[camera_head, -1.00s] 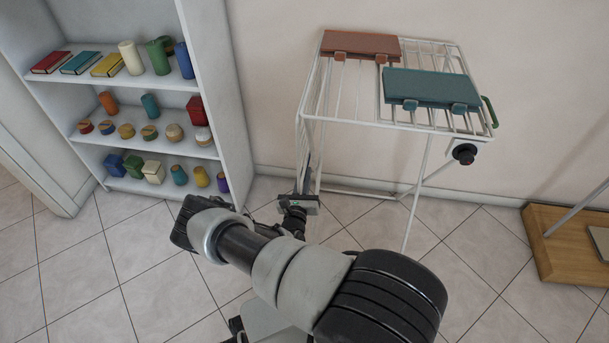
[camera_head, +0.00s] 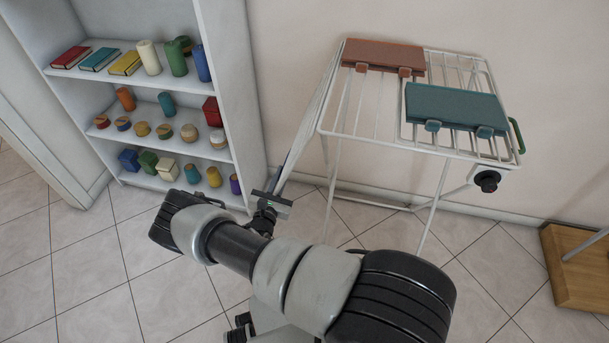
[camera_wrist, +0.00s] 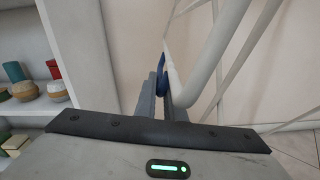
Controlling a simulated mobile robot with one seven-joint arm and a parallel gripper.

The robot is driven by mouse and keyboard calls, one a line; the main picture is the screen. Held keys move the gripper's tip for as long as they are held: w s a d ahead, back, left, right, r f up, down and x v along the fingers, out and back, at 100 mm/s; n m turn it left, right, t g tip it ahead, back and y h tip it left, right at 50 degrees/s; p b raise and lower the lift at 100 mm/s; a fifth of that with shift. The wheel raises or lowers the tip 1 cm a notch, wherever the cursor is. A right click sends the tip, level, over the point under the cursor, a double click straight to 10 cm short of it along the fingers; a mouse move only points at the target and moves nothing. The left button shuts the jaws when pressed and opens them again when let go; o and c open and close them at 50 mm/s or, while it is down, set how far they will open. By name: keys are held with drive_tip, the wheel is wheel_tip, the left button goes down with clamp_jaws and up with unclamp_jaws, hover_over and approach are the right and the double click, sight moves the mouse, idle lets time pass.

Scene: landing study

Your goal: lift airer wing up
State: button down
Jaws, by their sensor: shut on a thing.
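The white wire airer (camera_head: 370,137) stands against the wall in the head view. Its left wing (camera_head: 304,140) slopes down and outward to the left from the top's left edge. A dark blue grip (camera_head: 289,166) is near the wing's lower end. My gripper (camera_head: 276,183) is at that end, left of the airer and well below its top. In the wrist view my gripper (camera_wrist: 166,100) is shut on the blue grip (camera_wrist: 163,73), beside a white tube (camera_wrist: 200,62) of the wing. The fingers partly hide the grip.
A brown folded cloth (camera_head: 384,55) and a teal one (camera_head: 455,105) lie on the airer top. A black knob (camera_head: 487,181) and green handle (camera_head: 517,135) are at its right. A filled white shelf unit (camera_head: 232,90) stands close left of the wing.

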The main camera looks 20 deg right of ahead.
drive_tip(key=w+a+r+m+p, duration=0.2)
drive_tip(key=w+a+r+m, duration=0.65)
drive_tip(key=a+r, duration=0.6)
drive_tip(key=w+a+r+m+p, duration=0.1)
drive_tip(key=r+m+p, duration=0.1)
drive_tip(key=r, duration=0.6)
drive_tip(key=w+a+r+m+p, duration=0.2)
drive_tip(key=r+m, duration=0.1)
drive_tip(key=r, duration=0.6)
drive_tip(key=shift+w, duration=0.25)
drive_tip(key=c, duration=1.8)
unclamp_jaws()
drive_tip(key=shift+f, duration=0.25)
drive_tip(key=shift+c, duration=0.2)
drive_tip(key=p+v, duration=0.1)
drive_tip(key=v, duration=1.6)
drive_tip(key=shift+s, duration=0.2)
drive_tip(key=shift+a, duration=0.15)
